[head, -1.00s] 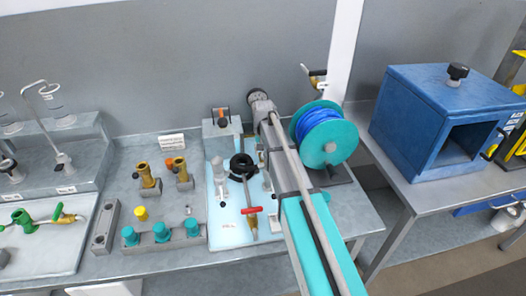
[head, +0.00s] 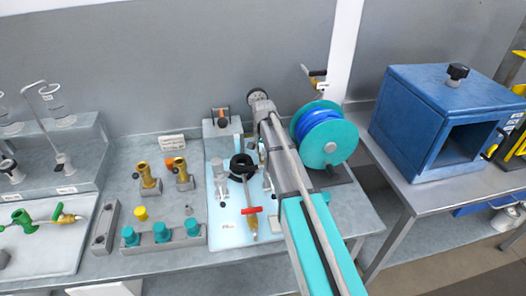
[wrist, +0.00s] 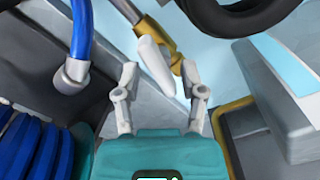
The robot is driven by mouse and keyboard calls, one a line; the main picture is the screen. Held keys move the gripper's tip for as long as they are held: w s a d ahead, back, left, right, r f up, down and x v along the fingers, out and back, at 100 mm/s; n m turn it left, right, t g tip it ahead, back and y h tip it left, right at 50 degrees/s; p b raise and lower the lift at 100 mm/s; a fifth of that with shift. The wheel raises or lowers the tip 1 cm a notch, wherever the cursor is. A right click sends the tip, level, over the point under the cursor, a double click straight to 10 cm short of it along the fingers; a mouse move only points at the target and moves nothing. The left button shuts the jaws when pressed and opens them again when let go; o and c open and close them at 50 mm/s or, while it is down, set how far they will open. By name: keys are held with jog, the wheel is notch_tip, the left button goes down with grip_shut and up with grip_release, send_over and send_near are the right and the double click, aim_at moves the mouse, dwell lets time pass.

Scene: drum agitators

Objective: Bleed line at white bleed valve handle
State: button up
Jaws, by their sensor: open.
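The white bleed valve handle (wrist: 157,65) shows in the wrist view as a slanted white lever on a brass valve (wrist: 156,32). My gripper (wrist: 162,92) is open, with one finger on each side of the handle's lower end. A gap shows between each finger and the handle; I cannot tell how far the handle stands in depth from the fingertips. In the head view my arm hides most of the gripper and I cannot make out this handle.
A black ring (wrist: 232,10) lies just beyond the handle. A blue hose (wrist: 80,35) with a metal end and the blue hose reel (wrist: 35,145) are close on the left. A red-handled valve (head: 251,211) stands on the pale panel. A grey block (wrist: 285,110) is on the right.

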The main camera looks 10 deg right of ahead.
jog(key=m, duration=0.5)
jog(key=shift+m, duration=0.3)
jog(key=m, duration=0.5)
notch_tip(320, 180, up, 14)
jog(key=p, duration=1.4)
jog(key=s+f+n+b, duration=0.3)
jog(key=s+n, duration=0.8)
jog(key=s, duration=0.5)
jog(key=s+f+n+b, duration=0.2)
jog(key=s+f+b, duration=0.1)
jog(key=s+f+n+b, duration=0.2)
jog(key=f+b, duration=0.1)
jog(key=s+f+n+b, duration=0.1)
jog(key=s+f+b, duration=0.2)
jog(key=b, duration=0.1)
jog(key=shift+s+d+f+n, duration=0.25)
jog(key=shift+s+f+n, duration=0.05)
jog(key=shift+f+n, duration=0.1)
jog(key=shift+s+f+n+b, duration=0.5)
jog(key=shift+s+f+b, duration=0.15)
jog(key=shift+s+f, duration=0.1)
